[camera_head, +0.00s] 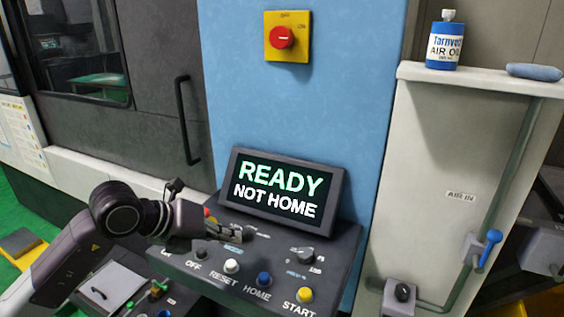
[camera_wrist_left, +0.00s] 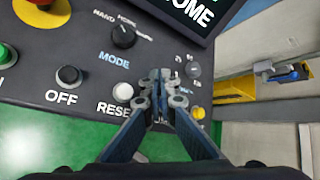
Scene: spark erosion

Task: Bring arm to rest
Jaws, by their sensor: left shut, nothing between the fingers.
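My left arm comes in from the left in the head view, and its gripper (camera_head: 240,233) is shut and empty above the control panel (camera_head: 340,262). In the left wrist view the shut fingertips (camera_wrist_left: 161,78) show over the panel, next to the white RESET button (camera_wrist_left: 123,91) and the black MODE knob (camera_wrist_left: 123,36). I cannot tell whether the fingers touch the panel. The screen (camera_head: 279,190) behind the gripper reads "READY NOT HOME". My right gripper is in neither view.
The panel also carries a blue HOME button (camera_head: 263,279), a yellow START button (camera_head: 305,294) and a black OFF button (camera_head: 201,253). A red rotary switch (camera_head: 281,38) is on the blue wall (camera_head: 300,110).

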